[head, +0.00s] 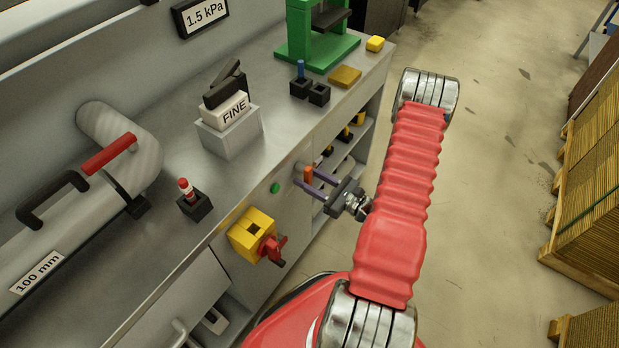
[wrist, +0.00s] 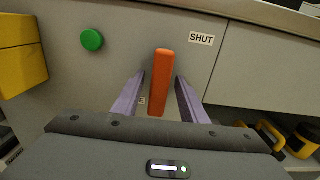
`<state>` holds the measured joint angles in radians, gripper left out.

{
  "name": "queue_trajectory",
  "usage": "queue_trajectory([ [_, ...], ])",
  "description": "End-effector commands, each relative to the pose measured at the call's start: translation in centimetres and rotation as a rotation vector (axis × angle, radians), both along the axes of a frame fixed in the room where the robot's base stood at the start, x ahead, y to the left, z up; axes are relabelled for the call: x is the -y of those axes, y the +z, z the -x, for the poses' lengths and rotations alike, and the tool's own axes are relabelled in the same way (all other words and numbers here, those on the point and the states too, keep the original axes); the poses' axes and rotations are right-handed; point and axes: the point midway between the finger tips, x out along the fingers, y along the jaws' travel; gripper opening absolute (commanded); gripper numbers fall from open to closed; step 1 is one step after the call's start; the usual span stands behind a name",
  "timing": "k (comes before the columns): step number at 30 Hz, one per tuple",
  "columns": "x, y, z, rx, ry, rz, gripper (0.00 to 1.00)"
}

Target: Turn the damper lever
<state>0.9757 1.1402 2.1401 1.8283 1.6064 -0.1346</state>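The orange lever (wrist: 161,82) stands upright on the grey cabinet front in the wrist view, left of a white label reading SHUT (wrist: 201,39). In the head view the lever (head: 308,175) shows at the cabinet front, close to my fingertips. My gripper (wrist: 158,86) is open, with one purple finger on each side of the lever. Small gaps show between the lever and both fingers in the wrist view. A small label low beside the left finger is mostly hidden.
A green button (wrist: 92,40) and a yellow block (head: 251,233) with a red knob (head: 271,250) are left of the lever. Open shelves (head: 345,150) with yellow-black items are to the right. The bench top (head: 180,240) is above; the floor (head: 490,130) at right has free room.

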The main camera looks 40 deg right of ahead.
Motion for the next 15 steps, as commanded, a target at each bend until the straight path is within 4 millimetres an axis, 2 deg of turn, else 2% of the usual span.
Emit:
queue_trajectory([
  [4,0.01,0.0,0.02,0.0,0.0,0.0,0.39],
  [15,0.02,0.0,0.03,0.0,0.0,0.0,0.13],
])
